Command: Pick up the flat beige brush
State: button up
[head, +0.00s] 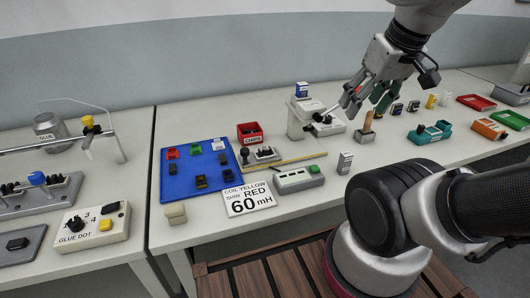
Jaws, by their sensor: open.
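A small tan upright piece (368,120) stands on the table in the head view, below my gripper. It may be the flat beige brush, but it is too small to be sure. Its lower end is at a small grey block (364,136). My gripper (366,107) is open, with its fingers pointing down and spread to either side above the tan piece. I cannot tell whether the fingers touch it. No other thing is clearly a brush.
A white device (299,118) stands just left of my gripper. A teal holder (429,133) and an orange tray (489,129) lie to the right. A blue mat (186,188) with small parts, a red bin (250,130) and a 60 mH sign (249,199) are at left.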

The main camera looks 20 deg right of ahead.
aim_at(369, 118)
jog(key=k+l+u, duration=0.1)
jog(key=l, duration=0.3)
jog(key=k+l+u, duration=0.1)
jog(key=l, duration=0.3)
jog(key=k+l, duration=0.15)
jog(key=l, duration=0.25)
jog(key=k+l+u, duration=0.15)
jog(key=l, duration=0.25)
jog(key=k+l+u, duration=0.1)
jog(key=l, duration=0.3)
jog(key=k+l+u, duration=0.1)
jog(key=l, duration=0.9)
